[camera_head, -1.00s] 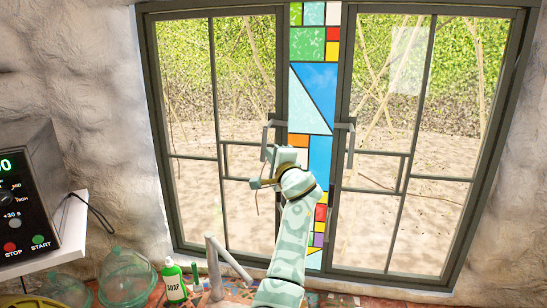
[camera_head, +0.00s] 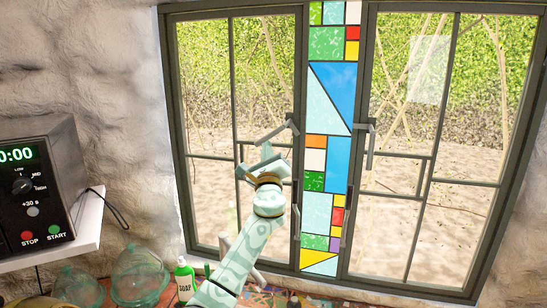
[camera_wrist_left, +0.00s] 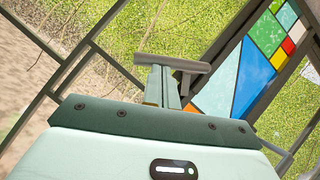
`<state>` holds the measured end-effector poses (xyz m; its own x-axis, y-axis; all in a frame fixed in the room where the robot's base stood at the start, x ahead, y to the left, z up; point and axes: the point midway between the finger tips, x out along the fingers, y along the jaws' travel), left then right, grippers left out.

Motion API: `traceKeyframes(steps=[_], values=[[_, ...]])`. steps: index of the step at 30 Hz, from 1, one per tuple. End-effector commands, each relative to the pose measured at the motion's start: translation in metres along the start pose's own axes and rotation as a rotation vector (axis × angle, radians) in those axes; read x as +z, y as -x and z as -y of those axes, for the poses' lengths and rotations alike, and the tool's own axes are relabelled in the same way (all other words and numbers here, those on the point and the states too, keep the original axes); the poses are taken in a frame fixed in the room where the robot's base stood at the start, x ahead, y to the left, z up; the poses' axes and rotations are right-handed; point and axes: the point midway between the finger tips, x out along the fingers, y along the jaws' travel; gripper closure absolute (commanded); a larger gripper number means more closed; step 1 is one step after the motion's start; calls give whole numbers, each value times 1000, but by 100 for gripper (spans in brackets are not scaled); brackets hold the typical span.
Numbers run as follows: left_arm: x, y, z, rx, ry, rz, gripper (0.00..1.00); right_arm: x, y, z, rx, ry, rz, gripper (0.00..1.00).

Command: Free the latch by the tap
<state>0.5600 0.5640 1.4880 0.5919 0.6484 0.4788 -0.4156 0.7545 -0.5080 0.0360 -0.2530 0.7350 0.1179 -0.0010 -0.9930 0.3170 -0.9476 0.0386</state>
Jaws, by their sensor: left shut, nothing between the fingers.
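The left window latch (camera_head: 278,133) is a grey handle on the left pane's inner frame, above the grey tap (camera_head: 243,252). Its bar slants down to the left. It also shows as a bar across the middle of the left wrist view (camera_wrist_left: 172,62). My left gripper (camera_head: 267,153) is shut and empty, just below the latch bar. In the left wrist view its fingers (camera_wrist_left: 163,82) reach up to the bar; I cannot tell whether they touch. The second latch (camera_head: 371,146), on the right pane, hangs straight down. My right gripper is not in view.
A stained-glass strip (camera_head: 330,190) stands between the panes. Below are a soap bottle (camera_head: 184,281), glass domes (camera_head: 140,277) and the mosaic counter (camera_head: 262,299). A dark timer unit (camera_head: 38,190) sits on a white shelf (camera_head: 50,254) at left.

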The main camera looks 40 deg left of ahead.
Motion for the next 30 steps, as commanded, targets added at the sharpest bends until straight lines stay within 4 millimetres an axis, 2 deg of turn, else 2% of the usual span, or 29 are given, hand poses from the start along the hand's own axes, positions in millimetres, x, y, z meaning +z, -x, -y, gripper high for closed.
traceKeyframes(steps=[16, 30], values=[[26, -18, -9, -247, -372, 1, 100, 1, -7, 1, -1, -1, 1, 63], [34, -23, -8, -247, -370, 0, 100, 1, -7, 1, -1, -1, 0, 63]])
